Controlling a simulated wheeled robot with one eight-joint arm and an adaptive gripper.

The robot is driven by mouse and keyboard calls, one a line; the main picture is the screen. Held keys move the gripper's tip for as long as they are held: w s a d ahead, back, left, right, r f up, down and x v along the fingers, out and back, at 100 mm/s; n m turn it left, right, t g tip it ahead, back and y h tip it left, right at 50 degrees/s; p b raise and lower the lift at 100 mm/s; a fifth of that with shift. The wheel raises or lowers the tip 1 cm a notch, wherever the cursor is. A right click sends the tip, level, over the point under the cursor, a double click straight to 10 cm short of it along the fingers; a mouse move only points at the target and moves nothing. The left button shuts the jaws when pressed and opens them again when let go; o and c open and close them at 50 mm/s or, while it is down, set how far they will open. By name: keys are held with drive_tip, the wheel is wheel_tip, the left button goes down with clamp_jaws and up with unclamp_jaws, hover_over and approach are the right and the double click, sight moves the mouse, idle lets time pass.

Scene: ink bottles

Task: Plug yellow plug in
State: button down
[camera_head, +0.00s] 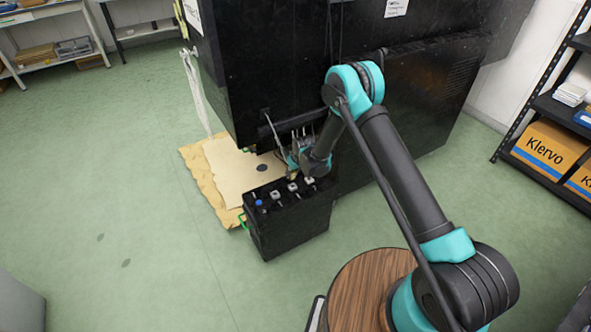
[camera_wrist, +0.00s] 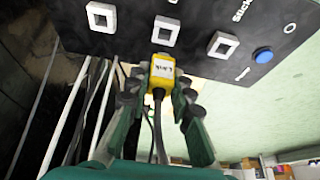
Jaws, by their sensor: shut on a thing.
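My gripper (camera_wrist: 160,88) is shut on the yellow plug (camera_wrist: 162,72), which has a white label and a dark cable running back between the fingers. The plug points at the black box's panel (camera_wrist: 195,22), just short of or near a white square socket (camera_wrist: 165,30). A gap shows between them in the wrist view, but I cannot tell the exact depth. More white sockets (camera_wrist: 101,16) (camera_wrist: 222,44) sit to either side. In the head view my gripper (camera_head: 296,160) is above the far side of the black box (camera_head: 290,230); the plug is hard to make out there.
A blue button (camera_wrist: 262,55) is at the panel's right end; it also shows in the head view (camera_head: 258,203). A large black machine (camera_head: 260,60) stands close behind the box. Cardboard (camera_head: 225,178) lies beside it. The green floor at left is mostly clear.

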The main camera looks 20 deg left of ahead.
sight(293, 178)
drive_tip(key=shift+f, duration=2.05)
drive_tip(key=shift+f, duration=0.85)
idle(1.2)
drive_tip(key=c, duration=1.3)
unclamp_jaws()
drive_tip(key=shift+o, duration=0.8)
drive_tip(key=o, duration=0.4)
drive_tip(key=shift+c, duration=0.2)
drive_tip(key=shift+r, duration=4)
